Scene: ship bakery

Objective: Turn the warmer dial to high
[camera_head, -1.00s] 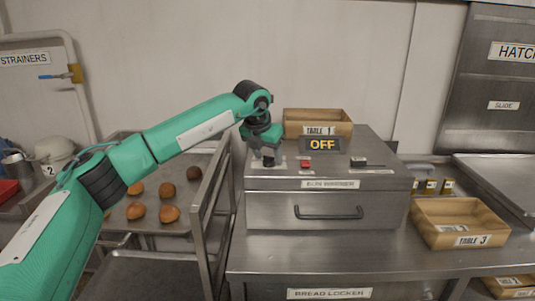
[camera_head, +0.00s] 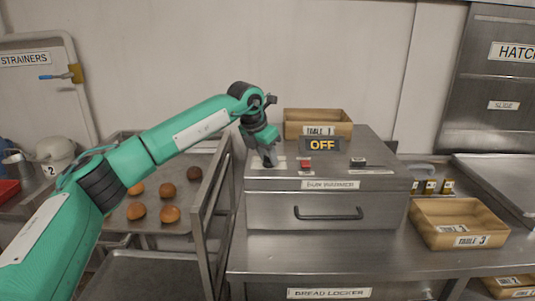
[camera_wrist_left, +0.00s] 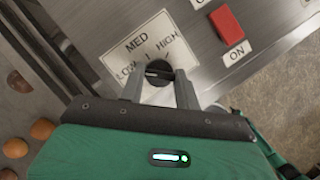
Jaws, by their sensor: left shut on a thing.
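The bun warmer (camera_head: 300,208) is a steel box with a drawer on the counter, and its display (camera_head: 322,145) reads OFF. The dial (camera_wrist_left: 158,70) is a dark round knob on the warmer's top, beside a white label (camera_wrist_left: 148,52) marked LOW, MED and HIGH. My left gripper (camera_wrist_left: 160,84) is shut on the dial, one finger on each side. In the head view my left gripper (camera_head: 268,160) reaches down to the warmer's top left and hides most of the dial. I cannot tell exactly which mark the dial points to. My right gripper is not in view.
A red switch (camera_wrist_left: 227,25) marked ON sits near the dial; it also shows in the head view (camera_head: 306,166). A wooden crate marked TABLE 1 (camera_head: 340,122) stands behind the display. A rack with a tray of buns (camera_head: 150,240) stands left of the warmer.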

